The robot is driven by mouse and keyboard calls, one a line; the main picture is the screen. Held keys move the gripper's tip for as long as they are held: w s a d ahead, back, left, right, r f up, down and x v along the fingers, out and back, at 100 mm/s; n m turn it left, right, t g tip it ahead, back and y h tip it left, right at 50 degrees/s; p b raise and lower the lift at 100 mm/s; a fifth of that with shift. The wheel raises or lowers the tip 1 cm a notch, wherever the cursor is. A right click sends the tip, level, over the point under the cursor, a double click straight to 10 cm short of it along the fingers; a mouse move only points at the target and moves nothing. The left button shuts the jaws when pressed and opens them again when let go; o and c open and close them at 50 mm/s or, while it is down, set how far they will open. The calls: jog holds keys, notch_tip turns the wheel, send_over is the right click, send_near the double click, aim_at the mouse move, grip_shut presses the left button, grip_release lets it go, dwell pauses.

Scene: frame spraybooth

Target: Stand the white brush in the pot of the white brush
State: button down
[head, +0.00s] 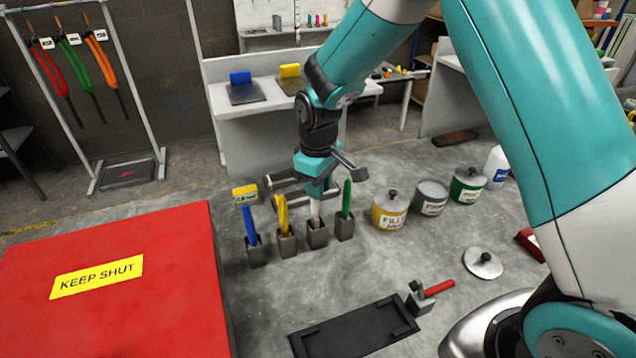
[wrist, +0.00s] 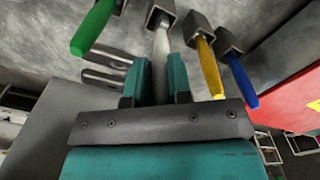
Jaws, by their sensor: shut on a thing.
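My gripper (head: 317,190) points down over the row of grey pots and is shut on the white brush (head: 315,208). In the wrist view the white brush (wrist: 161,52) runs between the two teal fingers (wrist: 157,82) towards a square grey pot (wrist: 161,10). In the head view this pot (head: 317,235) is third from the left, and the brush looks upright with its lower end at or inside the pot's mouth. How deep it sits, and whether it touches the bottom, I cannot tell.
Blue (head: 249,225), yellow (head: 282,214) and green (head: 346,198) brushes stand in the neighbouring pots, close on both sides. Labelled tins (head: 389,211) stand to the right. A red box (head: 120,290) is at left; a black tray (head: 355,328) lies in front.

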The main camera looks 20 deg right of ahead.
jog(key=shift+f+b, duration=0.6)
jog(key=shift+f, duration=0.4)
dwell(0.4)
jog(key=c, duration=1)
grip_release()
jog(key=shift+o, duration=0.2)
jog(key=shift+r, duration=0.1)
notch_tip(320, 180, up, 17)
jog(key=b, duration=0.3)
jog(key=shift+r, duration=0.15)
jog(key=shift+s, duration=0.1)
